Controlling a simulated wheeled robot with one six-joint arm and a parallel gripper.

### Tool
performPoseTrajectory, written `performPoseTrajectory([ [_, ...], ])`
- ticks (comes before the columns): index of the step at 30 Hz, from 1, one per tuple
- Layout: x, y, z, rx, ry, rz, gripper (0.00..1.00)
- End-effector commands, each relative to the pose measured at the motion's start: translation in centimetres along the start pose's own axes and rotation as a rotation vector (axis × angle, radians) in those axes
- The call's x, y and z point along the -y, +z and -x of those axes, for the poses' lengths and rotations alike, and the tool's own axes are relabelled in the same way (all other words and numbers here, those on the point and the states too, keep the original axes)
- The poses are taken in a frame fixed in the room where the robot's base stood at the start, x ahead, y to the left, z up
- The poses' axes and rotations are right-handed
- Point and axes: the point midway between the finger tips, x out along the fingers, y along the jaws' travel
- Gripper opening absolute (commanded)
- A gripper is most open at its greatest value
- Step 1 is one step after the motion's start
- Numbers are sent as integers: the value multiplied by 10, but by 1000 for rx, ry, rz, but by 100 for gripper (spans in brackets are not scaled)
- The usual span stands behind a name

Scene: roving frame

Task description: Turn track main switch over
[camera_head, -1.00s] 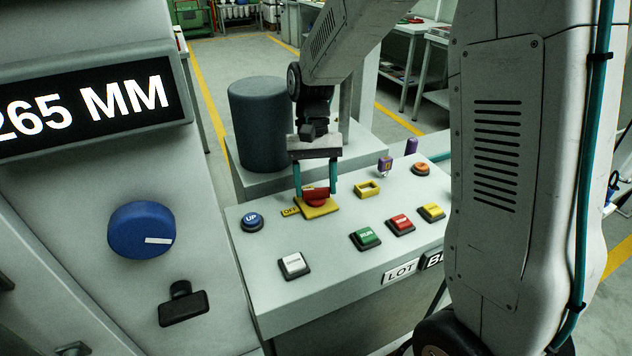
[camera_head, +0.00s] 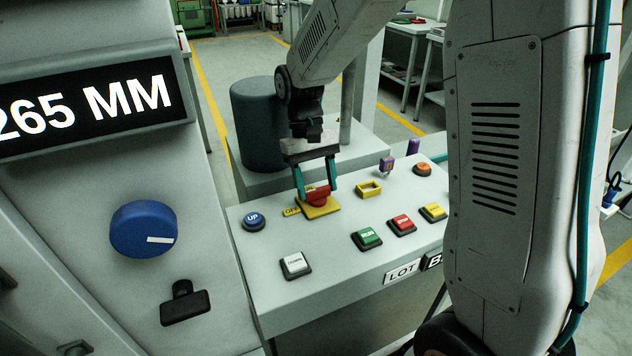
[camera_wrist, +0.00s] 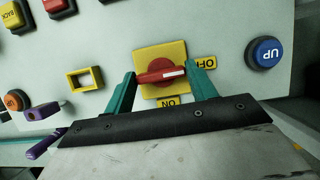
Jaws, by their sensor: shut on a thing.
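The main switch is a red rotary handle (camera_head: 317,194) on a yellow plate (camera_head: 322,212) on the sloped grey panel. In the wrist view the handle (camera_wrist: 158,73) has a white pointer bar lying toward the OFF label (camera_wrist: 203,62). The ON label (camera_wrist: 167,102) is on another side of the plate. My gripper (camera_head: 317,190) reaches down over the switch, its two teal fingers shut on the red handle from either side. In the wrist view my gripper (camera_wrist: 160,85) has a finger at each side of the handle.
Near the switch are a blue UP button (camera_head: 254,220), a white button (camera_head: 296,264), a green RUN button (camera_head: 367,238), a red button (camera_head: 402,224) and a yellow button (camera_head: 433,211). A yellow frame (camera_head: 369,189), a purple item (camera_head: 386,165) and an orange button (camera_head: 422,169) are right.

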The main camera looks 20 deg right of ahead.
Motion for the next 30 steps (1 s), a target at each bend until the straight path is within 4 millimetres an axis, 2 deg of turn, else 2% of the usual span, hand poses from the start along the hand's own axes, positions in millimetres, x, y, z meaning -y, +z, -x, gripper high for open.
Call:
performPoseTrajectory([
  [3,0,0,1,-2,0,2,34],
  [4,0,0,1,-2,0,2,65],
  [6,0,0,0,-2,0,1,78],
  [14,0,0,1,-1,0,0,78],
  [17,0,-1,8,-3,0,0,78],
  [27,0,-1,62,-3,0,0,78],
  [30,0,-1,73,-3,0,0,78],
])
